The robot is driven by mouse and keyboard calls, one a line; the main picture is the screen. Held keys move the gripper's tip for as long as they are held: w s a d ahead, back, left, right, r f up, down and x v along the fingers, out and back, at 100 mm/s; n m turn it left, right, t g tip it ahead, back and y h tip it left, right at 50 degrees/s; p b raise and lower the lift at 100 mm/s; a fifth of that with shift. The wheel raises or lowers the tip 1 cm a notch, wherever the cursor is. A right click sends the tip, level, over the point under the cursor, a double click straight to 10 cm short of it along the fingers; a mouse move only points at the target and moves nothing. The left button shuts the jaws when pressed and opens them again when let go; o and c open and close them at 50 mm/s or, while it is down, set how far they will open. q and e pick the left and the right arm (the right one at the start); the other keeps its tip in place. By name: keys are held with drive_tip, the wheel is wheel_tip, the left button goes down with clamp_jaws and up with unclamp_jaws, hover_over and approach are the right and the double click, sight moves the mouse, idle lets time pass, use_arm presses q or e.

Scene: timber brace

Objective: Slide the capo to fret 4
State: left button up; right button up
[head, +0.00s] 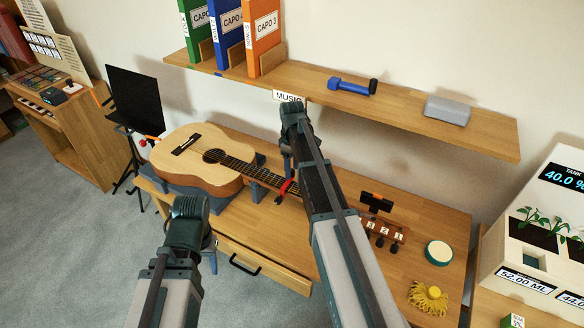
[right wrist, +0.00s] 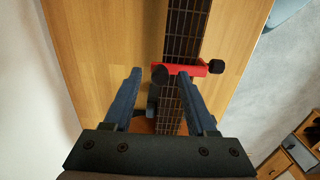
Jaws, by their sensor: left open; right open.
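The guitar (head: 208,174) lies on the wooden desk, its neck running right toward the headstock (head: 384,228). A red capo (head: 288,189) sits across the neck; in the right wrist view the capo (right wrist: 186,69) has a black knob on its right end and a dark round part at its left end. My right gripper (right wrist: 158,76) is open above the neck, with the dark part between its fingertips; I cannot tell if they touch. My left gripper (head: 211,250) is open and empty in front of the desk, away from the guitar. Fret numbers are not readable.
A black clip-on device (head: 376,202) stands at the headstock. A round tin (head: 438,253) and yellow cloth (head: 428,298) lie at the desk's right. A shelf (head: 400,103) with binders overhangs the back. A music stand (head: 134,99) is at the left.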

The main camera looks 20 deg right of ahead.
wheel_tip(320, 180, up, 13)
drive_tip(key=p, duration=1.3)
drive_tip(key=shift+r, duration=0.15)
drive_tip(key=s+a+f+m+b, duration=0.2)
drive_tip(key=s+a+b, duration=0.1)
drive_tip(key=s+a, duration=0.8)
drive_tip(key=s+a+f+m+h+b, duration=0.1)
drive_tip(key=s+a+f+m+b, duration=0.1)
drive_tip(key=s+a, duration=0.9)
drive_tip(key=s+f, duration=0.1)
drive_tip(key=s, duration=0.3)
drive_tip(key=shift+f+b, duration=0.25)
drive_tip(key=shift+b, duration=0.15)
